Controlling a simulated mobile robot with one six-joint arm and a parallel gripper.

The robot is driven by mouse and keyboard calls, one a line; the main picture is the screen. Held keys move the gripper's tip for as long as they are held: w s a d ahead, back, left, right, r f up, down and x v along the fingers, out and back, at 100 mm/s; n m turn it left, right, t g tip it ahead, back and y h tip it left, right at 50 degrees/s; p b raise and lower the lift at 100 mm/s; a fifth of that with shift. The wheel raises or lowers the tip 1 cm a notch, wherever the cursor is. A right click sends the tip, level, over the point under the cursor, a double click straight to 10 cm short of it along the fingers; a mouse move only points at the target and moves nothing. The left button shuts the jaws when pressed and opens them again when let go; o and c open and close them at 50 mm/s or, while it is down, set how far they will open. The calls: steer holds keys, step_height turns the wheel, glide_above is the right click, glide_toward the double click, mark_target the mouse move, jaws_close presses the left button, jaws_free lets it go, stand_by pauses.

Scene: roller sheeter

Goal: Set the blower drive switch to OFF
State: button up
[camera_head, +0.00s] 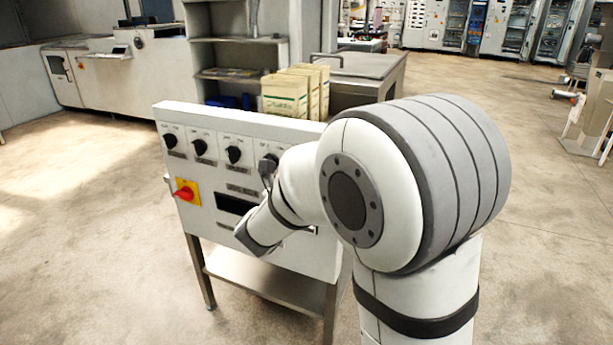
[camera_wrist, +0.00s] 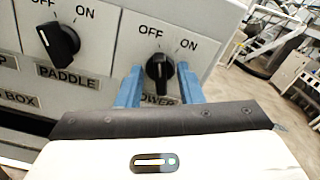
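The blower drive switch (camera_wrist: 159,68) is a black rotary knob on the light grey panel (camera_wrist: 105,30), with OFF marked upper left and ON upper right. Its label is partly covered, with only "OWER" readable. The knob looks close to upright, and its exact setting is hard to tell. My gripper (camera_wrist: 158,72) has its blue fingers on either side of the knob, with gaps visible between, so it looks open around it.
The paddle knob (camera_wrist: 58,40) is left of the blower knob. Other black knobs (camera_head: 199,147) share the row. A red switch on a yellow plate (camera_head: 186,192) sits lower left on the panel. Boxes (camera_head: 285,95) stand behind it. Floor to the left is clear.

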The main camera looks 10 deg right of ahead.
steer(key=v, duration=0.8)
steer(key=shift+w, duration=0.1)
stand_by(0.3)
steer(key=s+d+m+g+y+p, duration=0.1)
steer(key=s+d+m+g+p, duration=0.7)
steer(key=s+d+m+g, duration=0.8)
steer(key=s+a+r+m+t+y+p, duration=0.1)
steer(key=s+a+m+t+y+p, duration=0.1)
steer(key=m, duration=0.6)
steer(key=s+a+r+m+t+y+p, duration=0.2)
steer(key=s+a+m+y+p, duration=0.1)
steer(key=a+m+y, duration=0.4)
steer(key=shift+s+a+r+m+y, duration=0.3)
steer(key=shift+s+a+m, duration=0.1)
steer(key=shift+a+m, duration=0.7)
